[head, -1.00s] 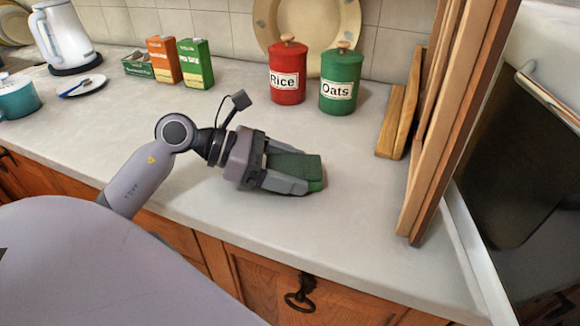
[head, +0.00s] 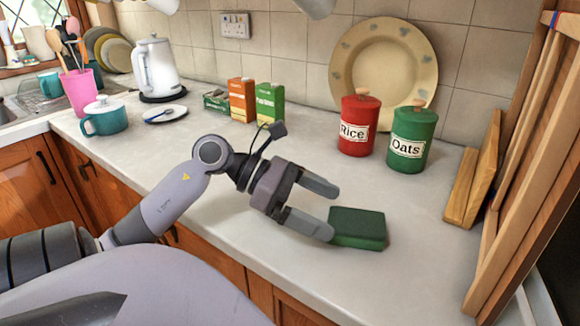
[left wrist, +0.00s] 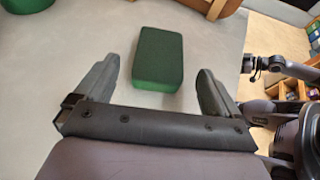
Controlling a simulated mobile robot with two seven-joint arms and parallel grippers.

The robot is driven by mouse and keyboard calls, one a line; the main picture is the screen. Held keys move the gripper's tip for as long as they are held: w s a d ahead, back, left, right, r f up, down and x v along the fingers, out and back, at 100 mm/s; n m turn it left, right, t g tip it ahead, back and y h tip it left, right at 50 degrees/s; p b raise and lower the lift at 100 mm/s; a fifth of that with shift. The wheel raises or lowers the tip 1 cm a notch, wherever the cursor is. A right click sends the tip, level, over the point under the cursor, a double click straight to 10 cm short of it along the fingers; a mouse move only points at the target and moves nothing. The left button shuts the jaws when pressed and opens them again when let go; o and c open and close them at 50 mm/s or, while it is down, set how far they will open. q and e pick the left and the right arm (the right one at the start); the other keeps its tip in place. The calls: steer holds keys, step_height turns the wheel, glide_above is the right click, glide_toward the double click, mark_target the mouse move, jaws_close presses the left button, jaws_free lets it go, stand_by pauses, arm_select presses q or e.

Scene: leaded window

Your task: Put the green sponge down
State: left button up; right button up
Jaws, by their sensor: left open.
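The green sponge (head: 358,228) lies flat on the pale worktop near its front edge, dark on top and brighter green at the side. My left gripper (head: 334,209) is open, just to the left of the sponge, with its fingers pointing toward it. In the left wrist view the sponge (left wrist: 158,58) lies ahead of the two spread fingers (left wrist: 158,80), with clear gaps on both sides. My right gripper is not seen clearly in either view.
A red Rice canister (head: 358,125) and a green Oats canister (head: 411,139) stand behind the sponge. Wooden boards (head: 470,180) and a wooden rack (head: 530,170) stand at the right. Cartons (head: 256,101), a kettle (head: 156,68) and a teal pot (head: 104,117) are at the left. Worktop around the sponge is clear.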

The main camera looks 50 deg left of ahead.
arm_select(q)
steer(key=shift+v, duration=2.95)
